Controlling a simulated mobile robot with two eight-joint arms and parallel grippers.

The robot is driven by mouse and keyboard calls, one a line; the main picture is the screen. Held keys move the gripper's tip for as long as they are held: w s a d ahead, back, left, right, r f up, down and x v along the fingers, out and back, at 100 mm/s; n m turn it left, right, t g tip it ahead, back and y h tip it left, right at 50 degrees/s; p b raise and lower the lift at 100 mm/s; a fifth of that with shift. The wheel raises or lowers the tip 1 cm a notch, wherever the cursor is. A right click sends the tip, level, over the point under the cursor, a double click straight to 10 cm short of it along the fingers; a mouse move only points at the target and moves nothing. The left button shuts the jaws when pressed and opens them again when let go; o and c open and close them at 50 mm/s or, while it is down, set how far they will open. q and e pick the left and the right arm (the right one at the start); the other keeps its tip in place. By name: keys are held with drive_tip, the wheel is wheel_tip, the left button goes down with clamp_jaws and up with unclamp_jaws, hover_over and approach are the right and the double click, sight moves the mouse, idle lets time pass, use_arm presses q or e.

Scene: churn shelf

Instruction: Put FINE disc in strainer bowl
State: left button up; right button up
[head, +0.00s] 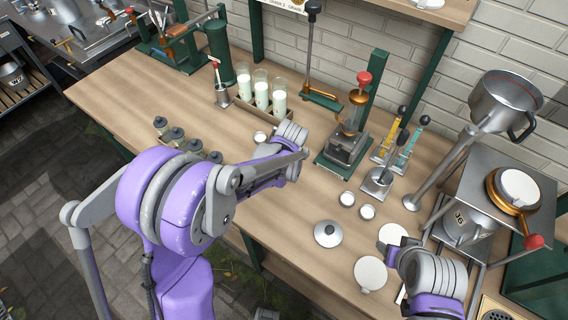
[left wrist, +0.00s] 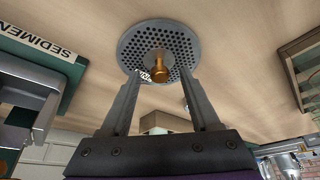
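A round grey perforated disc (left wrist: 180,40) with a brass knob (left wrist: 160,70) and a partly covered label, seemingly ending in "INE", shows in the left wrist view against the wooden bench top. My left gripper (left wrist: 160,78) has its fingers spread on either side of the knob, with a gap on both sides. In the head view my left arm hides the fingertips and the disc. A steel bowl (head: 505,98) stands raised on a stand at the right; I cannot tell whether it is the strainer bowl. My right gripper (head: 400,255) is by pale round discs; its fingers are unclear.
A green device labelled SEDIMENT (left wrist: 45,80) stands beside the disc. Milk glasses in a rack (head: 263,98), a green-based grinder-like device (head: 346,148), small white jars (head: 347,199) and a grey lid (head: 328,233) occupy the bench. The bench's left part (head: 130,97) is fairly clear.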

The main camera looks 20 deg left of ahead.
use_arm(q)
clamp_jaws()
drive_tip(key=shift+r, duration=0.1)
wheel_tip(320, 180, up, 10)
idle(0.6)
